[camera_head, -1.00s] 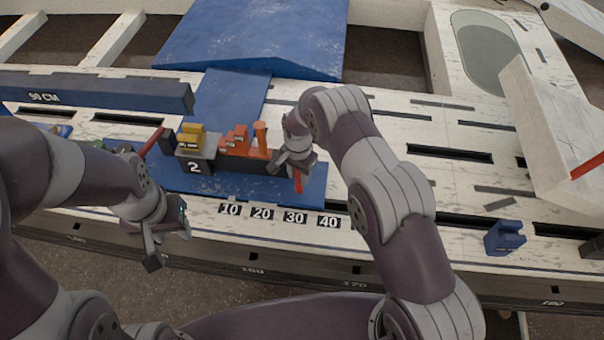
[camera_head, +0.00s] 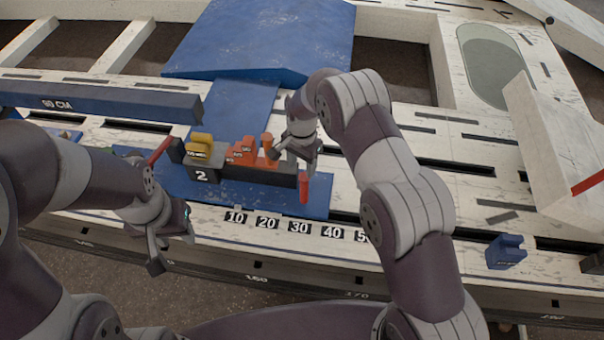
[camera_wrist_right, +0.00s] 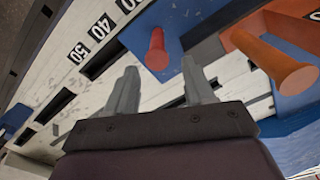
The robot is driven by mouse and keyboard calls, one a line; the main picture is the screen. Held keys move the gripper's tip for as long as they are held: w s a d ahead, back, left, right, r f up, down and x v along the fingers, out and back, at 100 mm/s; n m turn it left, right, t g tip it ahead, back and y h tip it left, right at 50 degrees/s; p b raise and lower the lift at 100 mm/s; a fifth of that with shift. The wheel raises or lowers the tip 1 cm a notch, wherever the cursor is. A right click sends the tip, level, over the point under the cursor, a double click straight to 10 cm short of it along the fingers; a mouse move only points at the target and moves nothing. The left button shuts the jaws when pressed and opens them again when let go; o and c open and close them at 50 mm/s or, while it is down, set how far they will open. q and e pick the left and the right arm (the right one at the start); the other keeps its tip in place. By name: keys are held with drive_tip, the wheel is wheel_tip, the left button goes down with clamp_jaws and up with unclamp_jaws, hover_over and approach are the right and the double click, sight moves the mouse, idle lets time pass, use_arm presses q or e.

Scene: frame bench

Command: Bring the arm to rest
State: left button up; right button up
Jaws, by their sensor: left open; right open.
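My right gripper (camera_head: 299,157) is open and empty, over the right end of the blue plate. A red peg (camera_head: 303,188) stands at that end of the plate, just below the gripper and apart from it. In the right wrist view the red peg (camera_wrist_right: 157,50) shows beyond the gap between the open fingers (camera_wrist_right: 158,85). My left gripper (camera_head: 168,243) is open and empty, hanging in front of the bench's near edge at the left.
The blue plate (camera_head: 225,200) carries a dark block marked 2 (camera_head: 202,176), a yellow piece (camera_head: 199,146) and an orange stepped piece (camera_head: 241,151) beside an orange peg (camera_wrist_right: 275,62). A blue block (camera_head: 505,251) sits at right. A white beam (camera_head: 550,150) stands far right.

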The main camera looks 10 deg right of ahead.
wheel_tip(320, 180, up, 3)
drive_tip(key=shift+f, duration=0.2)
idle(0.4)
drive_tip(key=shift+s+f+n, duration=0.1)
drive_tip(key=shift+f+n, duration=0.2)
drive_tip(key=shift+n, duration=0.5)
drive_tip(key=s+d+r+n, duration=0.3)
drive_tip(key=s+r, duration=0.1)
drive_tip(key=s, duration=0.4)
drive_tip(key=s+d+r+n, duration=0.2)
drive_tip(key=s+d+r, duration=0.15)
drive_tip(key=s, duration=0.45)
drive_tip(key=s+d+r+n, duration=0.25)
drive_tip(key=s+r, duration=0.25)
drive_tip(key=s, duration=0.3)
wheel_tip(320, 180, up, 23)
drive_tip(key=t+p, duration=0.1)
drive_tip(key=p, duration=2)
drive_tip(key=shift+s+d+p, duration=0.2)
drive_tip(key=shift+d+p, duration=0.15)
